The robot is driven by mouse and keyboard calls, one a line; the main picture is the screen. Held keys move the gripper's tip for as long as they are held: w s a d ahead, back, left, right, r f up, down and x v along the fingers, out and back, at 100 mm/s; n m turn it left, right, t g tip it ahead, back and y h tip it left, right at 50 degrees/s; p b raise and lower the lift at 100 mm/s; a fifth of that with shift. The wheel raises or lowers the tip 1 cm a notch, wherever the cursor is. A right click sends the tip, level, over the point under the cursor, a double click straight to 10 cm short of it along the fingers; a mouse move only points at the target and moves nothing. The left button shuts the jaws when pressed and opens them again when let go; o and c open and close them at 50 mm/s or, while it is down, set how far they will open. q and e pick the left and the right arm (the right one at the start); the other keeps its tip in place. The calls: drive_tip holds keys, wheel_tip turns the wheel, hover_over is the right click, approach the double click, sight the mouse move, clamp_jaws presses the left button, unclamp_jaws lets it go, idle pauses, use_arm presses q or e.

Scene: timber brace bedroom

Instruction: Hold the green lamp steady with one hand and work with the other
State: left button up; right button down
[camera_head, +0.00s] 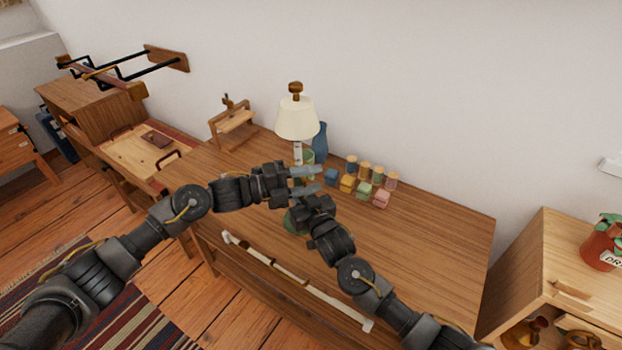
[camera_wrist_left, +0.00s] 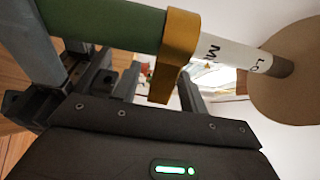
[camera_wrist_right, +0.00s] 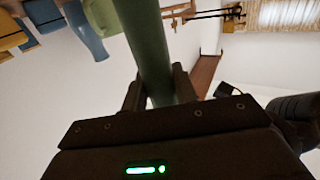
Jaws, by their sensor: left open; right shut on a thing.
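The green lamp stands upright on the wooden desk, with a cream shade (camera_head: 296,118), a brown finial (camera_head: 295,88) and a round green base (camera_head: 292,224) partly hidden by my grippers. My right gripper (camera_head: 300,208) is shut on the green stem (camera_wrist_right: 150,50), low down. My left gripper (camera_head: 306,181) is open higher up, its fingers on either side of the lamp's pole. In the left wrist view, a gold collar (camera_wrist_left: 175,50) lies between those fingers, where the green stem meets a white, lettered section (camera_wrist_left: 230,50). Whether a finger touches the collar is unclear.
Small coloured blocks and jars (camera_head: 365,183) stand right of the lamp, and a blue vase (camera_head: 320,142) behind it. A wooden stand (camera_head: 232,125) is at the back left. The desk's right side (camera_head: 440,225) is clear.

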use_arm(q)
drive_tip(key=shift+d, duration=0.25)
clamp_jaws()
drive_tip(key=shift+w+d+n+t+y, duration=0.3)
drive_tip(key=shift+n+t+y, duration=0.2)
drive_tip(key=shift+n+t, duration=0.5)
drive_tip(key=shift+w+d+n+t+y, duration=0.25)
drive_tip(key=shift+n+t+y, duration=0.3)
drive_tip(key=shift+t, duration=0.7)
drive_tip(key=shift+w+d+n+t+y, duration=0.3)
drive_tip(key=shift+n+t+y, duration=0.15)
drive_tip(key=shift+n+t, duration=0.55)
unclamp_jaws()
